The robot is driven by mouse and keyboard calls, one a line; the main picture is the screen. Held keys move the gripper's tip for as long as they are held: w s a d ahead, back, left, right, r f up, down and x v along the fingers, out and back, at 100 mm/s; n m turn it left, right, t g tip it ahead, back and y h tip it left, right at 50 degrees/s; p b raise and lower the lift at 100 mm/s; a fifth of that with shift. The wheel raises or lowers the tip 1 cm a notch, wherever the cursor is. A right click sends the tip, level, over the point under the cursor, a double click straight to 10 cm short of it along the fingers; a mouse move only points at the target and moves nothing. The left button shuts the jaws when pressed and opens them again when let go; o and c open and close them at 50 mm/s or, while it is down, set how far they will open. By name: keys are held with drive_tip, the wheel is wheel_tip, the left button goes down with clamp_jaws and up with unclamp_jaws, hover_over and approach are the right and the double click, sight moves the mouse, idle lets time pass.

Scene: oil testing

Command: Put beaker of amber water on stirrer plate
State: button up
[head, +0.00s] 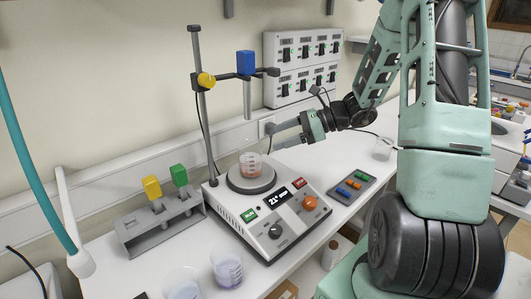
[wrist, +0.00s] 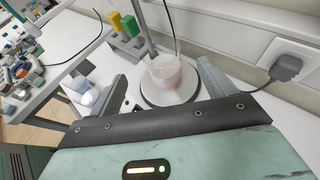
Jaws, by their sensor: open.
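A small glass beaker of pinkish-amber liquid (head: 250,163) stands upright on the round grey stirrer plate (head: 252,184), on top of the white stirrer unit. My gripper (head: 270,138) is to the right of the beaker and a little higher, open and empty. Its fingers point towards the beaker and look apart from it. In the wrist view the beaker (wrist: 165,72) shows beyond the fingertips, in the gap between the two fingers, on the plate (wrist: 176,97).
A stand with a blue clamped probe (head: 246,63) rises behind the plate. A grey rack (head: 160,222) with yellow and green pieces is at left. Beakers stand at the front (head: 228,270) and at right (head: 383,148). A button pad (head: 352,187) lies right of the stirrer.

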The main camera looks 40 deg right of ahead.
drive_tip(key=s+a+n+g, duration=0.3)
drive_tip(key=a+n, duration=0.2)
drive_tip(key=a, duration=0.2)
drive_tip(key=s+a+n+g+h, duration=0.15)
drive_tip(key=a+n+g, duration=0.25)
drive_tip(key=a, duration=0.4)
drive_tip(key=s+a+n+g+y, duration=0.1)
drive_tip(key=s+a+n+g, duration=0.2)
drive_tip(key=a+n, duration=0.3)
drive_tip(key=s+a+n+h, duration=0.8)
drive_tip(key=s+a+n, duration=0.4)
drive_tip(key=s+n, duration=0.4)
drive_tip(key=n, duration=0.3)
drive_tip(key=shift+a+t+h, duration=0.15)
drive_tip(key=shift+t+h, duration=0.2)
drive_tip(key=shift+t, duration=0.05)
